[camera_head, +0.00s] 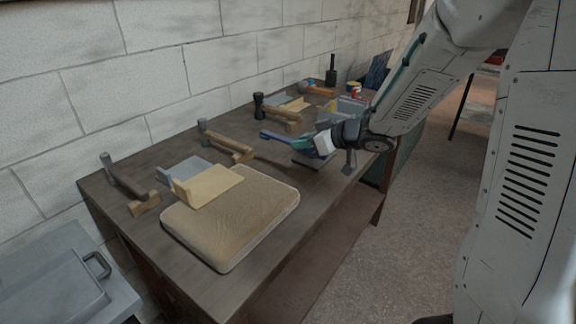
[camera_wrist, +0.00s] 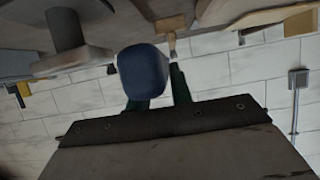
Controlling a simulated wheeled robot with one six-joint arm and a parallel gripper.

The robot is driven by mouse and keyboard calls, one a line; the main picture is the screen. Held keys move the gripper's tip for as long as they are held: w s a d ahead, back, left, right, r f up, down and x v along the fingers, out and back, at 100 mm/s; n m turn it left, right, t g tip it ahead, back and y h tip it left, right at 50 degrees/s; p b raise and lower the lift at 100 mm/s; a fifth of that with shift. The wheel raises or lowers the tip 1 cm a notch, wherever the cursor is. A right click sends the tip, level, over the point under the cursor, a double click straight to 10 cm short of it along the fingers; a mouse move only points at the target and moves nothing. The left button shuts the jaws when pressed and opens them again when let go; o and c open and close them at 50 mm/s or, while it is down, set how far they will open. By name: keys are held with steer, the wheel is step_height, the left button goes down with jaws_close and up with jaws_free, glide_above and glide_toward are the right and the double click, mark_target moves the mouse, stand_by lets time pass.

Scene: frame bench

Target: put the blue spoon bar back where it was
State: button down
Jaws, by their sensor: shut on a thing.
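The blue spoon bar (camera_head: 281,138) sticks out to the left from my gripper (camera_head: 318,145), above the bench in the head view. In the wrist view its rounded blue end (camera_wrist: 143,70) covers much of the left finger. My gripper (camera_wrist: 162,88) is shut on the bar; the green fingers show behind and beside the blue end. The exact contact between fingers and bar is hidden.
The bench (camera_head: 150,238) holds a tan cushion (camera_head: 235,222) at the front and a yellow angled piece (camera_head: 208,186) partly on it. Hammers such as this one (camera_head: 225,142) stand along the wall side. A grey box (camera_head: 350,107) stands behind my gripper.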

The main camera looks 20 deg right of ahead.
glide_above(302, 181)
step_height(302, 181, down, 5)
steer(key=shift+f, duration=2.35)
steer(key=shift+f, duration=0.2)
steer(key=c, duration=1.3)
jaws_free()
steer(key=shift+o, duration=0.2)
steer(key=shift+r, duration=0.15)
